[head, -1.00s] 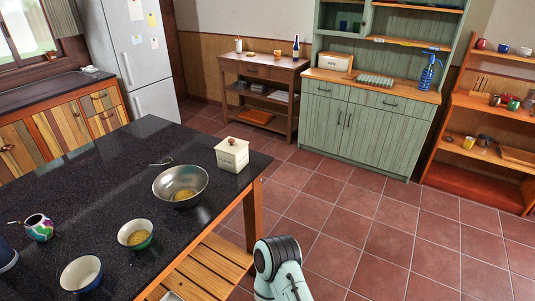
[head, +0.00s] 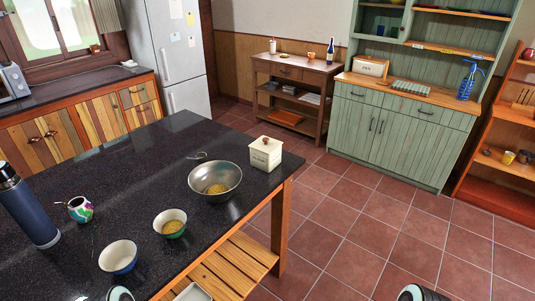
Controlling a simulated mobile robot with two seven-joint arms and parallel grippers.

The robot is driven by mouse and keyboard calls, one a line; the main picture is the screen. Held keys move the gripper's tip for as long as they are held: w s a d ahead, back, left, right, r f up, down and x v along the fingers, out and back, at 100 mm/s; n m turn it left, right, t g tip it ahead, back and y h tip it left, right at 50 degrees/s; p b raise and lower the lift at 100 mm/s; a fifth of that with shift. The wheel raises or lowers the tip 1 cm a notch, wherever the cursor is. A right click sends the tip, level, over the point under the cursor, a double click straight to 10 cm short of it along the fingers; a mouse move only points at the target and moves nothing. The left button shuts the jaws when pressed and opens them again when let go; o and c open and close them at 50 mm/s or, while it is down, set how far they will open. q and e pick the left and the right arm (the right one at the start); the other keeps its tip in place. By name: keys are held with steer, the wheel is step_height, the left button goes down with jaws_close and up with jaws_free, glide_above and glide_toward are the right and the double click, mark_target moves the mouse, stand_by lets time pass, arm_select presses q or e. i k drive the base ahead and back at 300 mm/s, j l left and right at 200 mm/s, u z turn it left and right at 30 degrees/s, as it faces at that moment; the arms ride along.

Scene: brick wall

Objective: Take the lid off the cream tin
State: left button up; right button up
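The cream tin (head: 266,158) stands upright near the far right corner of the dark-topped island in the head view. Its lid (head: 267,145), with a small brown knob, sits on top of it. Dark lettering shows on the tin's front. Neither of my grippers is in view; only small pieces of my arms show at the bottom edge, well away from the tin.
A steel bowl (head: 215,178) stands just left of the tin on the island (head: 110,172). Two smaller bowls, a colourful mug (head: 80,210) and a blue bottle (head: 28,208) stand nearer left. The tiled floor (head: 370,235) right of the island is clear.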

mark_target(266, 145)
steer(key=i+l+u, duration=0.1)
steer(key=u, duration=0.95)
steer(key=l+u, duration=0.8)
steer(key=l, duration=0.2)
steer(key=k+l+u, duration=0.15)
steer(key=l, duration=0.4)
steer(key=l+u, duration=0.15)
steer(key=l, duration=0.4)
